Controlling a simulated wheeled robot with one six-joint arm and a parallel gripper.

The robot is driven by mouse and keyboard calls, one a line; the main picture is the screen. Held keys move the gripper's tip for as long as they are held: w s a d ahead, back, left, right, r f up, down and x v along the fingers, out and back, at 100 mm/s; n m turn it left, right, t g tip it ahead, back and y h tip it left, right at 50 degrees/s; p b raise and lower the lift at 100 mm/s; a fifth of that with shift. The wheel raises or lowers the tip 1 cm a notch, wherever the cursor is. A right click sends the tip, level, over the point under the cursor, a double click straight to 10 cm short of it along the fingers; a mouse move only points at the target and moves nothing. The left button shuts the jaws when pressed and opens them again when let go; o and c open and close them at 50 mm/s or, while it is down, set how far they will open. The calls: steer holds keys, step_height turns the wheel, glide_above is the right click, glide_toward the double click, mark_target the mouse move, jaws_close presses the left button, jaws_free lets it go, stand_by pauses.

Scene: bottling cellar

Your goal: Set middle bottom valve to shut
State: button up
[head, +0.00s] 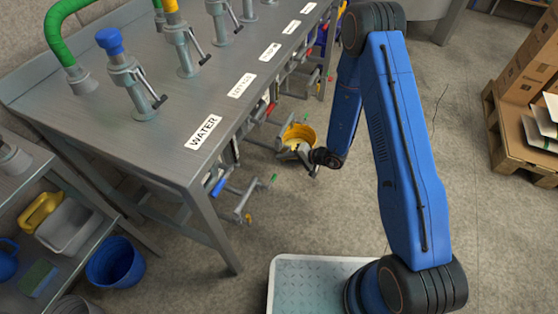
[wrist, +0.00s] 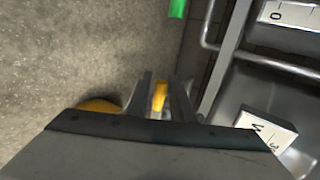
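The bottom valves hang under the edge of the steel bench. A lower one with a blue handle (head: 218,187) is nearest in the head view, and a red handle (head: 270,108) shows farther along. My gripper (head: 309,164) is low beside the bench, near the yellow bucket. In the wrist view my gripper's two fingers (wrist: 160,84) stand apart, with a narrow yellow piece (wrist: 160,97) in the gap. I cannot tell whether it is a valve handle or whether the fingers touch it. White plates with black marks (wrist: 290,14) are at right. The middle bottom valve is not clearly identifiable.
The steel bench (head: 130,140) carries taps and labels such as WATER (head: 206,132). A yellow bucket (head: 299,133) stands on the floor beyond my gripper. Pipes with green tips (head: 248,218) stick out from the bench. A pallet with boxes (head: 525,140) is at right; floor between is clear.

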steer(key=v, duration=1.3)
steer(key=shift+d, duration=0.25)
steer(key=shift+r, duration=0.1)
steer(key=s+r+n+g, duration=0.15)
steer(key=s+r, duration=0.25)
steer(key=r, duration=0.5)
steer(key=s+r+n+g, duration=0.15)
steer(key=s+r, duration=0.25)
steer(key=r, duration=0.5)
steer(key=s+r+n+g, duration=0.15)
steer(key=s+r, duration=0.25)
steer(key=r, duration=0.4)
steer(key=s+d+r+t+h, duration=0.5)
steer(key=s+d+r+h, duration=0.5)
steer(key=s+d+r, duration=0.6)
steer(key=s+d, duration=0.2)
steer(key=d, duration=0.2)
steer(key=shift+d, duration=0.2)
